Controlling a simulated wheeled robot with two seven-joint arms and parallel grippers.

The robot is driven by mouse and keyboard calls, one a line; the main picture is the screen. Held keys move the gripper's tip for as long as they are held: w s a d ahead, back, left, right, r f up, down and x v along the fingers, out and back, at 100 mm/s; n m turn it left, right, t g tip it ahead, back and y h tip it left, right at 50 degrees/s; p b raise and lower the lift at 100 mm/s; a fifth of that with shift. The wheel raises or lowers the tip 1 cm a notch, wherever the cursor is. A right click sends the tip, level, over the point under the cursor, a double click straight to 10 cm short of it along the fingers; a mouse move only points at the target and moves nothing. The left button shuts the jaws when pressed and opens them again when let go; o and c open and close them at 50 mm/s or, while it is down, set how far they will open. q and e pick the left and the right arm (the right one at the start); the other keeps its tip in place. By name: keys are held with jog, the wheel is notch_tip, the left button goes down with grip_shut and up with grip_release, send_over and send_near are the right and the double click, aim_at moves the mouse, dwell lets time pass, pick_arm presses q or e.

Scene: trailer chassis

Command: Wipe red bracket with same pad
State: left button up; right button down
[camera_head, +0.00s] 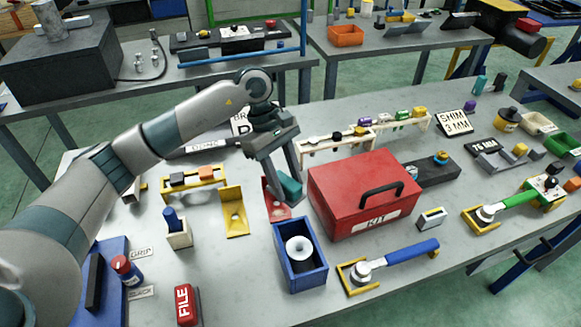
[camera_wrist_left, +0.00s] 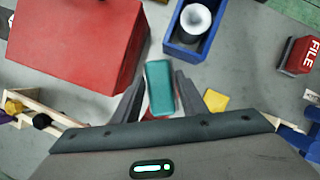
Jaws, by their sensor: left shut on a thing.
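My left gripper (camera_head: 285,188) is shut on a teal pad (camera_head: 290,188) and reaches down from above at the middle of the table. In the left wrist view the pad (camera_wrist_left: 159,86) sits between the two fingers. The red bracket (camera_head: 273,208) stands on the table right at the pad, partly hidden by the gripper and pad. The pad is against or very close to it; I cannot tell if they touch. In the wrist view only a sliver of red shows below the pad. My right gripper is not in view.
The red KIT box (camera_head: 340,203) stands close on the right. A blue bin (camera_head: 293,274) with a white spool is just in front. A yellow bracket (camera_head: 236,222) stands to the left. A wooden rack (camera_head: 350,145) is behind. Some bare table lies between them.

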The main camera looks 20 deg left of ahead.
pick_arm(q)
jog(key=shift+w, duration=0.25)
jog(key=shift+s, duration=0.1)
jog(key=shift+f, duration=0.1)
send_over(287, 212)
jog(key=shift+f+b, duration=0.3)
jog(key=shift+f, duration=2.6)
jog(key=shift+f+b, duration=1.05)
jog(key=shift+b, duration=0.1)
